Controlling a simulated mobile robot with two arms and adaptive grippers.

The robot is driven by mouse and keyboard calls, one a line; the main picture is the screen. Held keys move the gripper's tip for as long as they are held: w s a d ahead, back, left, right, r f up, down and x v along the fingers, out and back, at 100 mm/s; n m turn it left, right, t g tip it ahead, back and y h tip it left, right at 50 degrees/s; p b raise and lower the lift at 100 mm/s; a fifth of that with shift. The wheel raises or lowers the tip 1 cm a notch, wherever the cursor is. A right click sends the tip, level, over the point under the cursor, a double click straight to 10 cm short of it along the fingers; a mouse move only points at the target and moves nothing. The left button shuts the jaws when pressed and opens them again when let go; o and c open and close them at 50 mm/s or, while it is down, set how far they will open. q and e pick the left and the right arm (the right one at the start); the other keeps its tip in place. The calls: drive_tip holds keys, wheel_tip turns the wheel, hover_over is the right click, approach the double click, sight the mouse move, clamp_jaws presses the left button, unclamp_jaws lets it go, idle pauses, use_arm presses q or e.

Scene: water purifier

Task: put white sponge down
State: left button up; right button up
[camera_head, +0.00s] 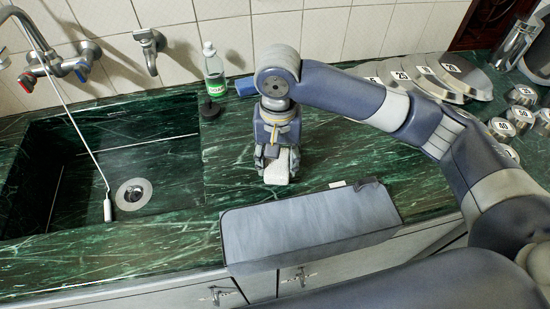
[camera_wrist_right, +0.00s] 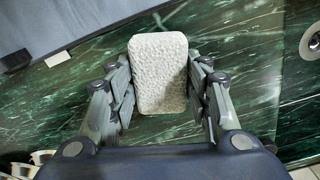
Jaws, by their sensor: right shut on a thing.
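The white sponge (camera_wrist_right: 159,74) is a pale, rough-textured block with rounded corners. My right gripper (camera_wrist_right: 160,85) is shut on it, with one finger along each long side in the right wrist view. In the head view the sponge (camera_head: 276,172) shows below my right gripper (camera_head: 277,160), low over the green marble counter (camera_head: 230,160), right of the sink. I cannot tell whether the sponge touches the counter. My left gripper does not show.
The sink (camera_head: 110,165) with a drain lies to the left. A soap bottle (camera_head: 214,70) and a blue block (camera_head: 245,87) stand at the back wall.

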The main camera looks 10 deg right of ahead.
drive_tip(key=shift+w+f, duration=0.1)
drive_tip(key=shift+w, duration=0.55)
drive_tip(key=shift+w+f+p, duration=0.2)
drive_tip(key=shift+w+p, duration=0.3)
drive_tip(key=shift+w, duration=0.2)
wheel_tip(320, 180, down, 2)
drive_tip(key=shift+f+p, duration=0.2)
drive_tip(key=shift+p, duration=0.45)
drive_tip(key=shift+f, duration=0.2)
drive_tip(key=o, duration=0.9)
drive_tip(key=shift+o, duration=0.2)
drive_tip(key=shift+f, duration=0.1)
